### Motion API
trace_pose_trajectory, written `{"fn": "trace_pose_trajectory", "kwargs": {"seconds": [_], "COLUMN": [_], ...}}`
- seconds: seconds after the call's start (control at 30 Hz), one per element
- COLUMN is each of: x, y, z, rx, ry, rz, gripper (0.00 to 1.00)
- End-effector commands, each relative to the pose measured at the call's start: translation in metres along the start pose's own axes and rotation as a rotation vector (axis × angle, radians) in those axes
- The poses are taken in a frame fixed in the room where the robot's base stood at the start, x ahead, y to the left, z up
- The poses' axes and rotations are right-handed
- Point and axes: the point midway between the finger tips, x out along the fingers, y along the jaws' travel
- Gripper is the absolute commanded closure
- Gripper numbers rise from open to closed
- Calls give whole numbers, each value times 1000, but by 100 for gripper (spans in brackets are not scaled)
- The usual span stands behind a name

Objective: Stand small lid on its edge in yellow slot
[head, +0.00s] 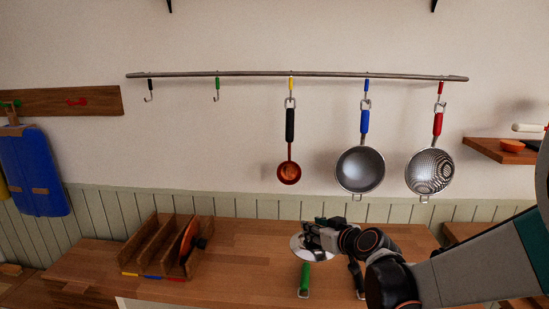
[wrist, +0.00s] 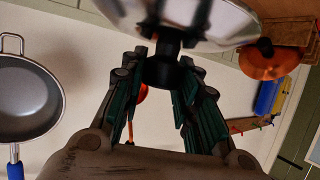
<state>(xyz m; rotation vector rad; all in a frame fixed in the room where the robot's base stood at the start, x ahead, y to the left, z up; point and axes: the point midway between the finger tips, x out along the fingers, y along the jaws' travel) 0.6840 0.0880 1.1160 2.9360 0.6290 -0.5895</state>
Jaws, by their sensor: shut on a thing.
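My gripper (head: 322,236) is shut on the black knob (wrist: 166,68) of a shiny silver lid (head: 299,246), above the counter to the right of the rack. In the wrist view the fingers close on both sides of the knob, and the lid (wrist: 195,18) is cut off by the top edge. The wooden rack (head: 152,240) stands on the counter at the left. Its front tabs are yellow (head: 130,274) at the left, blue (head: 152,277) in the middle and red (head: 174,279) at the right. The yellow slot looks empty.
An orange lid (head: 187,243) stands on edge in the rack's right slot. A green handle (head: 304,276) shows on the counter just below the silver lid. A ladle (head: 289,172), pan (head: 360,168) and colander (head: 429,172) hang from the wall rail. The counter between rack and lid is clear.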

Motion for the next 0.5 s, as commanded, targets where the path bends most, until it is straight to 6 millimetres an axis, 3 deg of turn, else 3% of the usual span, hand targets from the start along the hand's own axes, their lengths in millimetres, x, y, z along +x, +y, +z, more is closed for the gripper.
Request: {"fn": "trace_pose_trajectory", "kwargs": {"seconds": [0.1,0.2,0.33,0.5], "x": [-36,-58,-74,-79], "y": [30,44,53,55], "z": [26,41,52,55], "rx": [24,36,45,47], "ry": [2,2,3,4], "rz": [55,86,107,113], "gripper": [100,100,100,100]}}
